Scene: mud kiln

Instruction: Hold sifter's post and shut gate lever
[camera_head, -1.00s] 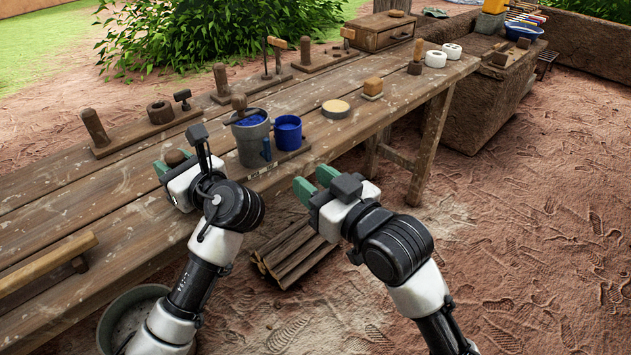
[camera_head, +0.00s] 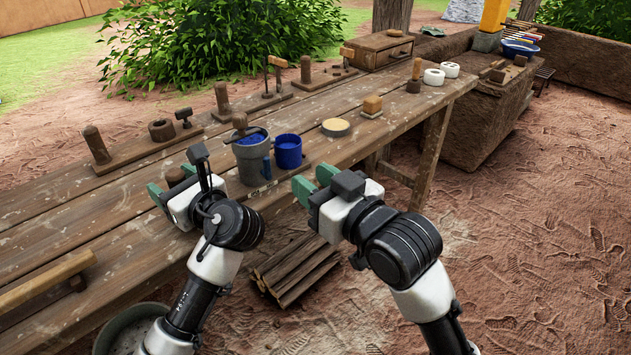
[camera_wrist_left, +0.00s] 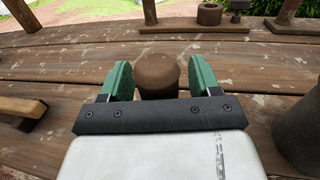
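A short round-topped brown wooden post (camera_head: 174,174) stands at the bench's front edge; it also shows in the left wrist view (camera_wrist_left: 157,76). My left gripper (camera_head: 172,182) is open, with its green fingers (camera_wrist_left: 162,80) on either side of the post; small gaps seem to remain. A grey bucket (camera_head: 251,163) with blue contents and a rod across its top stands to the right, in front of a wooden knob (camera_head: 239,121). A blue cup (camera_head: 288,151) stands beside it. My right gripper (camera_head: 314,182) is open and empty, in front of the cup. I cannot tell which piece is the gate lever.
Peg boards (camera_head: 103,152) line the bench's back. A sponge-like block (camera_head: 372,106), a round yellow-topped disc (camera_head: 336,127) and white rings (camera_head: 434,76) lie to the right. A wooden rail (camera_head: 45,281) is at near left. Firewood (camera_head: 295,268) lies below the bench.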

